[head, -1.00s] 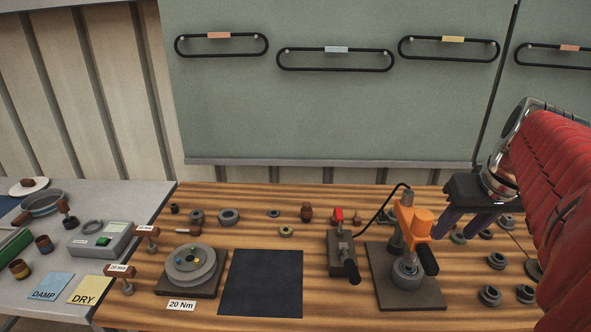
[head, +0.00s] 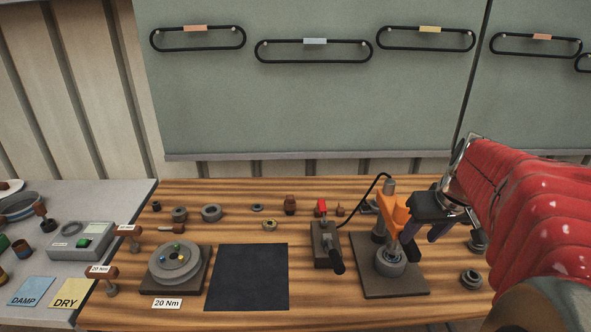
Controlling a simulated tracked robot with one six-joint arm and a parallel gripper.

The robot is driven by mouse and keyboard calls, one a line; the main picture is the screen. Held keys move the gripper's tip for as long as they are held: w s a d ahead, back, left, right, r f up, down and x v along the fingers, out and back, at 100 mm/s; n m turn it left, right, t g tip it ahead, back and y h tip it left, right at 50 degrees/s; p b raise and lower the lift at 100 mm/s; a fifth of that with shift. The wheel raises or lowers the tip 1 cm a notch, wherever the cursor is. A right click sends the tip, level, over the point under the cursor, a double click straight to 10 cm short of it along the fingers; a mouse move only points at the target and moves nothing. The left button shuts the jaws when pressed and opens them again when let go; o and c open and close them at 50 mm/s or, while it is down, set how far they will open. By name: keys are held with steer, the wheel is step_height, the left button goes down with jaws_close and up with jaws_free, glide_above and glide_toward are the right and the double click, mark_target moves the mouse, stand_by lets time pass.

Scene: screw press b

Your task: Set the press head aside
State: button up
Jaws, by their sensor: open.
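The press head (head: 397,216) is orange and sits on the grey column of the screw press at the right of the bench. Below it, a grey round part (head: 390,263) stands on the dark press base plate (head: 369,282). My gripper (head: 427,236) is open at the right side of the press head, with its dark fingers pointing down. It overlaps the head's right part in the picture, so I cannot tell whether the fingers touch it. The head's black handle is mostly hidden behind or among the fingers.
A small device with a red top (head: 324,243) and a cable stands just left of the press. A black mat (head: 248,277) lies bare further left. A round grey fixture (head: 175,262) stands beyond it. Loose grey rings (head: 471,278) lie at the right.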

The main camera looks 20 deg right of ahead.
mark_target(412, 245)
steer(key=shift+x, duration=2.55)
steer(key=shift+c, duration=0.2)
jaws_close()
